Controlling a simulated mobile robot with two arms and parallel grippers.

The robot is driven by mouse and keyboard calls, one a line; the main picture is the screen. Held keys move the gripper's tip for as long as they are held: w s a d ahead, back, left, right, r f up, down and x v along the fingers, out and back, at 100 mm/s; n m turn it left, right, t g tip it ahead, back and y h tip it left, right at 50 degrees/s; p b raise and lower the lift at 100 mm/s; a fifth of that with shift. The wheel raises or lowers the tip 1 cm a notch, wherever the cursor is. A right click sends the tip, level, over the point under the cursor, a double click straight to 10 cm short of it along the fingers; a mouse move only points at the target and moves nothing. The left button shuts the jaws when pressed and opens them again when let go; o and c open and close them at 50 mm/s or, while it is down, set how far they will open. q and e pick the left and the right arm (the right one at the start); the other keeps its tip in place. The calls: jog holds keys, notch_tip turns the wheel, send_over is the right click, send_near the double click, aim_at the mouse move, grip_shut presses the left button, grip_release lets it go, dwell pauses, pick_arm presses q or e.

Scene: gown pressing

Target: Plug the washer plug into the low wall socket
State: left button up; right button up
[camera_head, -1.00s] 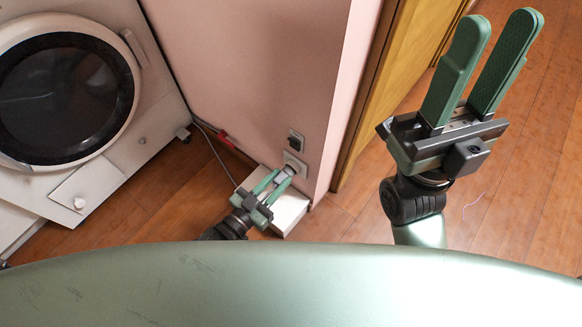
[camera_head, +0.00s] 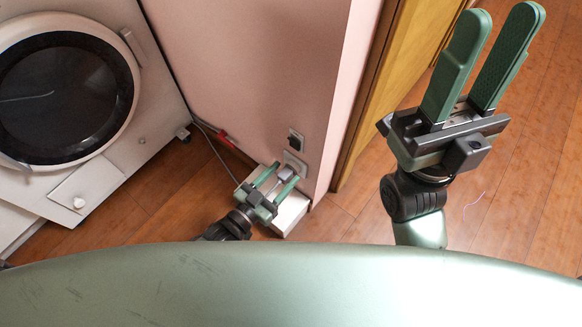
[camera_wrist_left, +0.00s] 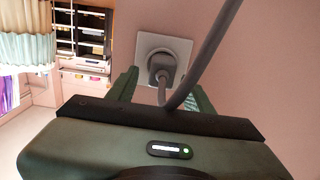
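The grey washer plug (camera_head: 286,173) sits at the low wall socket (camera_head: 296,162), a white plate on the pink wall. In the left wrist view the plug (camera_wrist_left: 162,66) shows in the middle of the white socket (camera_wrist_left: 181,46), seemingly seated, with its thick grey cable looping toward the camera. My left gripper (camera_head: 283,174) is open, its green fingers spread on either side of the plug with gaps visible. In the left wrist view the fingers are partly hidden behind the gripper body. My right gripper (camera_head: 499,22) is open and empty, raised at the right.
A white washer (camera_head: 155,95) stands at the left; its cable (camera_head: 215,150) runs along the wall base. A wooden door (camera_head: 400,75) is right of the wall corner.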

pick_arm(q)
jog(key=shift+s+a, duration=0.1)
jog(key=p+v, duration=0.2)
jog(key=v, duration=0.5)
jog(key=shift+s+a, duration=0.2)
jog(key=shift+a, duration=0.1)
dwell(0.3)
